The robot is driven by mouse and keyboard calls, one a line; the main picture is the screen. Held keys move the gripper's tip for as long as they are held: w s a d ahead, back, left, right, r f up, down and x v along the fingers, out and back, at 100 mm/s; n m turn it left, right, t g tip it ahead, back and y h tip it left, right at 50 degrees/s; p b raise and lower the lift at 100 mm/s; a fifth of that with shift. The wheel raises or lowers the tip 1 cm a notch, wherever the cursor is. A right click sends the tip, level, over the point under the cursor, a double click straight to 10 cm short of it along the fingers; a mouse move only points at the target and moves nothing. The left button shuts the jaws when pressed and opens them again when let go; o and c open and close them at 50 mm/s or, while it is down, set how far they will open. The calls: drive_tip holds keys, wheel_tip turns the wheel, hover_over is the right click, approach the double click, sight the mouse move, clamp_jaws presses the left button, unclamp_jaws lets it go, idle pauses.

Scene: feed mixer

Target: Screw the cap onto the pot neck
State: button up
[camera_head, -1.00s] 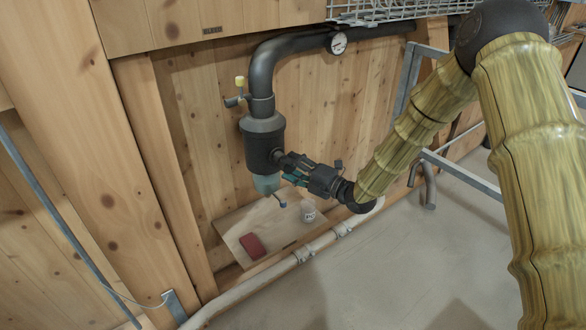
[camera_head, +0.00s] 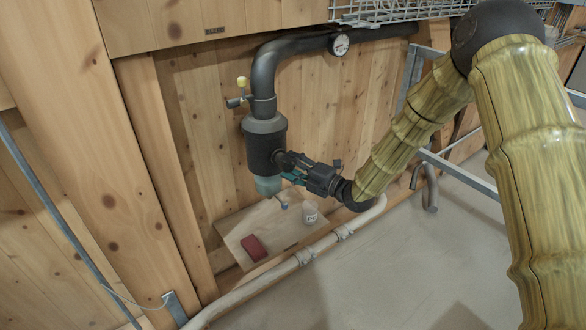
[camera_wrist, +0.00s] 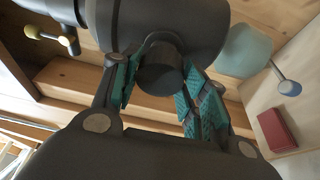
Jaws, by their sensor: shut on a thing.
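The pot (camera_head: 264,145) is a dark upright cylinder on a black pipe, with a pale teal glass bowl (camera_head: 267,186) below it. My gripper (camera_head: 286,168) reaches its lower right side. In the wrist view the pot (camera_wrist: 155,22) fills the top, and a dark round cap (camera_wrist: 160,78) sits between my teal-padded fingers against the pot's side. My gripper is shut on the cap. The neck is hidden behind the cap, so I cannot tell how far the cap sits on it.
A wooden board (camera_head: 230,226) below holds a red block (camera_head: 254,247) and a small white jar (camera_head: 310,212). A blue-grey knob (camera_wrist: 289,88) sticks out by the bowl. A yellow-topped valve (camera_head: 242,82) and a gauge (camera_head: 339,45) are above. A pale pipe (camera_head: 320,246) runs along the floor.

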drive_tip(key=shift+w+a+b, duration=0.35)
drive_tip(key=shift+w+a, duration=0.15)
drive_tip(key=shift+w, duration=0.25)
drive_tip(key=o, duration=1)
drive_tip(key=v, duration=1.2)
